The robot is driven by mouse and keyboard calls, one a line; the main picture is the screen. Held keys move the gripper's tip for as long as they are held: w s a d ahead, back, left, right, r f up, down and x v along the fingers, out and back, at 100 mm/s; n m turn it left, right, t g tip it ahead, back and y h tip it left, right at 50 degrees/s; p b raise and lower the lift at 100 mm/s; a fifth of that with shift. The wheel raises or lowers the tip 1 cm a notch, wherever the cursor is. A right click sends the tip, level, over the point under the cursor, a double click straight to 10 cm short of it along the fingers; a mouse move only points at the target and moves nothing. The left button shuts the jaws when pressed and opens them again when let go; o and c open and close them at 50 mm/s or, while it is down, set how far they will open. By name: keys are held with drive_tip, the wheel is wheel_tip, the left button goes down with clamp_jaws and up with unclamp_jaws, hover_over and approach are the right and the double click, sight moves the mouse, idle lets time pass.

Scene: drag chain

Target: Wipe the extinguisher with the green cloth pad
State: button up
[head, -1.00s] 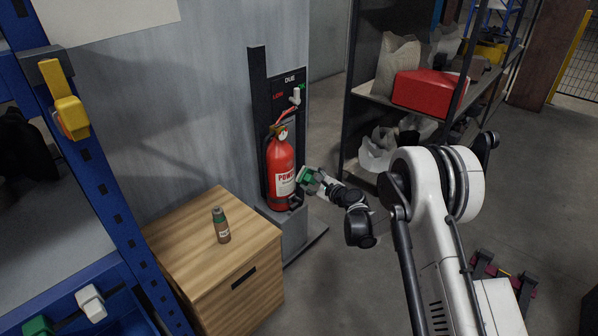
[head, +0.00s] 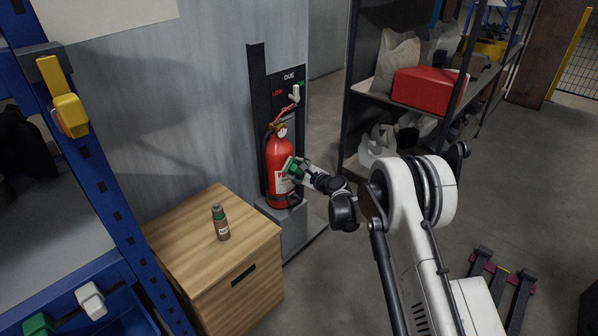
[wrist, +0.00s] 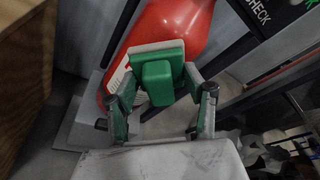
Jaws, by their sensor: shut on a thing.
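The red fire extinguisher (head: 279,168) stands upright on a grey stand against the wall in the head view. Its red body also fills the upper middle of the wrist view (wrist: 181,22). The green cloth pad (head: 293,166) is in front of the extinguisher's label, partly covering it. In the wrist view the pad (wrist: 157,83) shows a green grip block and a pale backing facing the red body; contact looks likely but cannot be told for sure. My gripper (head: 301,170) is shut on the pad's green block, with a finger at each side in the wrist view (wrist: 160,98).
A wooden cabinet (head: 256,262) with a small bottle (head: 221,224) on top stands left of the extinguisher. A dark shelf with a red box (head: 428,90) is behind on the right. A blue rack (head: 112,205) stands at the left. The floor at right is mostly open.

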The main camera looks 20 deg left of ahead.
drive_tip(key=shift+w+a, duration=0.25)
drive_tip(key=shift+a, duration=0.25)
drive_tip(key=shift+w+a, duration=0.2)
drive_tip(key=shift+a, duration=0.3)
idle(0.8)
drive_tip(key=shift+w+d, duration=0.3)
drive_tip(key=shift+w, duration=0.3)
drive_tip(key=shift+w+d, duration=0.25)
drive_tip(key=shift+w, duration=0.35)
drive_tip(key=shift+w+d, duration=0.3)
drive_tip(key=shift+w, duration=0.3)
drive_tip(key=shift+a, duration=0.15)
drive_tip(key=shift+s+a, duration=0.5)
drive_tip(key=shift+s, duration=0.4)
drive_tip(key=shift+s+a, duration=0.45)
drive_tip(key=shift+s, duration=0.45)
